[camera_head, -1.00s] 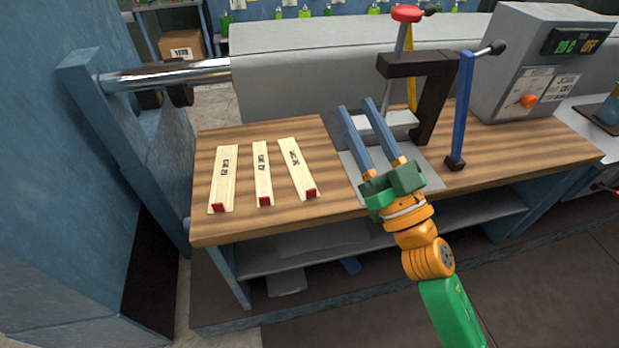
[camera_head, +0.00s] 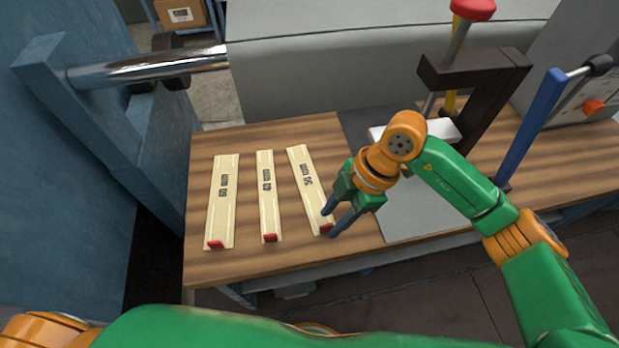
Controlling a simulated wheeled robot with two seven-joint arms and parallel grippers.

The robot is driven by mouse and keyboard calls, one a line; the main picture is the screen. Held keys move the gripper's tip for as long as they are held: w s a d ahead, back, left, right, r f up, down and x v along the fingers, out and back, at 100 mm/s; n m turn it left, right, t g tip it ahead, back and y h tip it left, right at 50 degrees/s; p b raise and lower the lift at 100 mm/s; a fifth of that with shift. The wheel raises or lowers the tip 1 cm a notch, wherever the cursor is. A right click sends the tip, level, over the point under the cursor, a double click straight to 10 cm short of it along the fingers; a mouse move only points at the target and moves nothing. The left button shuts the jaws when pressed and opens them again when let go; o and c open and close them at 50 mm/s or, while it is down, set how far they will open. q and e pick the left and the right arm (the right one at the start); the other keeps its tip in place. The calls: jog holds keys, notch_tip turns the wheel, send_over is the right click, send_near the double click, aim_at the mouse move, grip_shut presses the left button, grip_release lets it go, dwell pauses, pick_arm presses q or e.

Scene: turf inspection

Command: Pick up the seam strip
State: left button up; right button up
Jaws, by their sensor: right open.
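Three pale seam strips lie side by side on the wooden bench, each with a red near end. The left strip (camera_head: 222,205) reads 60 mm, the middle strip (camera_head: 268,200) seems to read 40 mm, and the right strip (camera_head: 304,170) has a label I cannot read surely. My right gripper (camera_head: 331,224) is open, its two dark blue fingers at the red end of the right strip. I cannot tell whether the fingers touch it or hover above. My left gripper is not in view.
The wooden bench top (camera_head: 330,128) is bare around the strips. A grey plate (camera_head: 410,215) lies right of them, under my right arm. A dark clamp frame (camera_head: 490,90) with a red knob and a blue lever (camera_head: 535,125) stand at the right. A metal roller (camera_head: 150,68) is at the back left.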

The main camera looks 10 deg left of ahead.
aim_at(329, 225)
jog(key=shift+s+a+f, duration=0.2)
jog(key=shift+s+f, duration=0.2)
jog(key=shift+f, duration=0.35)
jog(key=shift+w+a+f, duration=0.1)
jog(key=shift+w+f, duration=0.2)
jog(key=shift+f, duration=0.6)
jog(key=shift+w+f, duration=0.15)
jog(key=shift+w, duration=0.15)
jog(key=shift+c, duration=0.3)
jog(key=shift+s, duration=0.1)
jog(key=c, duration=0.4)
jog(key=shift+s, duration=0.2)
grip_shut()
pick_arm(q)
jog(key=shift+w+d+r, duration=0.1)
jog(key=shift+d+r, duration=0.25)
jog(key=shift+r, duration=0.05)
